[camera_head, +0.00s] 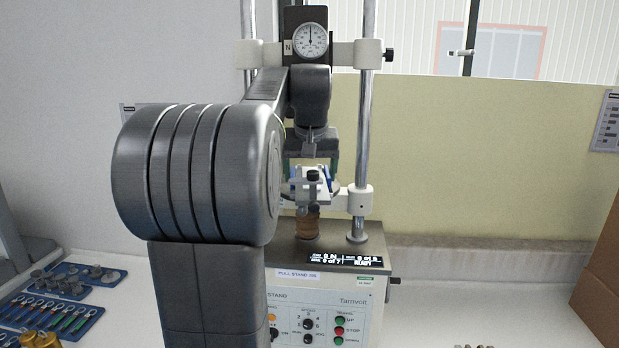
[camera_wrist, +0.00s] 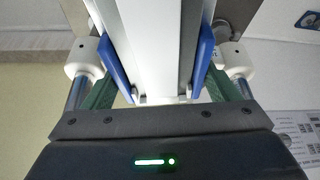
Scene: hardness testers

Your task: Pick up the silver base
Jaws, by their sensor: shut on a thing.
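My gripper (camera_head: 311,178) is at the pull stand, between its two posts, seen past my arm in the head view. Its blue-padded fingers are shut on a pale silver piece (camera_head: 313,196), which I take for the silver base. In the wrist view the silver base (camera_wrist: 158,45) runs as a long pale bar between the blue pads of my gripper (camera_wrist: 160,60), one on each side. Its far end is cut off there. In the head view it is above a brown ribbed cylinder (camera_head: 307,224); I cannot tell whether they touch.
The pull stand (camera_head: 335,250) has chrome posts (camera_head: 363,130) close beside my gripper and a dial gauge (camera_head: 310,40) above. Blue trays (camera_head: 60,310) with small tools and metal parts lie at lower left. A brown box (camera_head: 600,270) stands at right. The bench right of the stand is mostly clear.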

